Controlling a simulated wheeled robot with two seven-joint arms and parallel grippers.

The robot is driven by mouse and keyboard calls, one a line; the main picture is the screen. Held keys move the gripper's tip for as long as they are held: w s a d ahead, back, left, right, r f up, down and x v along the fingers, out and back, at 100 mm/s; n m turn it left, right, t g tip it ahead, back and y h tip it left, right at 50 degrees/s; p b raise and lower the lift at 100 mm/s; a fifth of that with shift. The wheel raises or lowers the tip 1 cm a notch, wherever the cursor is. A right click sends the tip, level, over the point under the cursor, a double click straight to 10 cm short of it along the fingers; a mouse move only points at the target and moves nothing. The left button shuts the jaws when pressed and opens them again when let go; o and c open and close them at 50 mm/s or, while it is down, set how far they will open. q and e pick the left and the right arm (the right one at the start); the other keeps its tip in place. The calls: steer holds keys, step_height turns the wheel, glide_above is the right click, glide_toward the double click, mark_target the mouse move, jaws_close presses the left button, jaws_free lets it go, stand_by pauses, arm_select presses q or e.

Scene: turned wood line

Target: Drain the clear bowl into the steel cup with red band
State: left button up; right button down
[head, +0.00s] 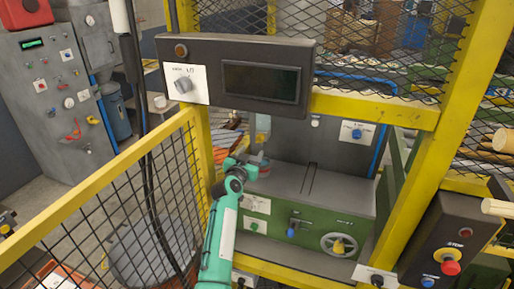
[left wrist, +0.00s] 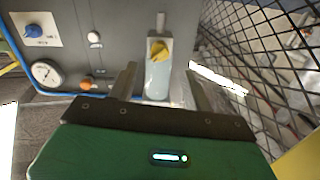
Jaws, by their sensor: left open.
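The clear bowl (left wrist: 158,80) shows in the left wrist view as a pale, bluish cylinder on the grey panel, with a yellow handle (left wrist: 158,51) at one end. In the head view it is the small pale body (head: 262,124) on the panel. My left gripper (left wrist: 162,85) is open, its two fingers one on each side of the bowl in the picture; I cannot tell whether they touch it. In the head view my left gripper (head: 246,170) is just below the bowl. A small grey cup with a reddish band (head: 263,167) shows partly behind it. My right gripper is not in view.
Yellow frame posts and mesh guards surround the machine, with an overhanging control box (head: 240,72) above the opening. The panel carries a blue knob (left wrist: 33,31), a gauge (left wrist: 47,73) and an orange button (left wrist: 87,84). The grey machine top (head: 335,190) is mostly clear.

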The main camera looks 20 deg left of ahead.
mark_target(260, 139)
arm_select(q)
steer(key=w+b, duration=0.3)
steer(key=w, duration=0.4)
steer(key=shift+w+d, duration=0.1)
steer(key=c, duration=1)
steer(key=shift+o, duration=0.2)
